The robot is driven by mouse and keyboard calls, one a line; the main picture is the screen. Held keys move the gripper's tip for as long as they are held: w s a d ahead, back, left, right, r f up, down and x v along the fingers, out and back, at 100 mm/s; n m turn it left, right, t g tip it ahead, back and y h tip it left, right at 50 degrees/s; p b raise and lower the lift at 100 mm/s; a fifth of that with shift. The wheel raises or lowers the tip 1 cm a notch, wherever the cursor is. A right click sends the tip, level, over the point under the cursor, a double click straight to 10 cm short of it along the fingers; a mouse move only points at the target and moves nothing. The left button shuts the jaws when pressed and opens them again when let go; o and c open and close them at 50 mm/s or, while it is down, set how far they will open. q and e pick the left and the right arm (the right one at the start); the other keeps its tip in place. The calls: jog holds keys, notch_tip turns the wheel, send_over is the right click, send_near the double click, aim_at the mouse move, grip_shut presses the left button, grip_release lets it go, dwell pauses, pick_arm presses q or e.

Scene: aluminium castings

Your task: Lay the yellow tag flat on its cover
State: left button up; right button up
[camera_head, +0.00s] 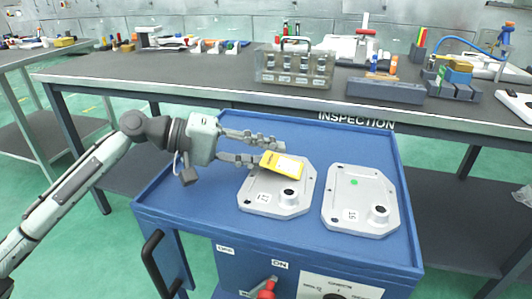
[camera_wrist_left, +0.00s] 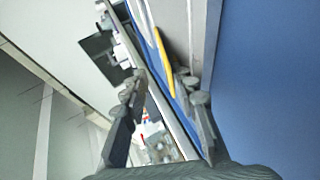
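The yellow tag (camera_head: 283,163) has a pale label on its face. It is over the far part of the left cover (camera_head: 262,207), a grey casting marked 17 with a round black-topped boss. It looks slightly tilted; I cannot tell whether it lies fully flat. In the left wrist view the tag (camera_wrist_left: 163,62) shows nearly edge-on, just beyond the fingers. My left gripper (camera_head: 275,153) is open, its two fingers apart. The lower finger ends right beside the tag's left edge; whether they touch is unclear. The left gripper (camera_wrist_left: 160,90) shows nothing clamped. My right gripper is not in view.
A second cover (camera_head: 360,218) with a green dot lies to the right on the blue cart top (camera_head: 325,140). Behind stands a grey bench (camera_head: 190,75) with a clear box of parts (camera_head: 293,68) and coloured blocks. Free blue surface lies left of the covers.

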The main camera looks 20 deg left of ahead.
pick_arm(q)
jog(key=v, duration=1.2)
dwell(0.6)
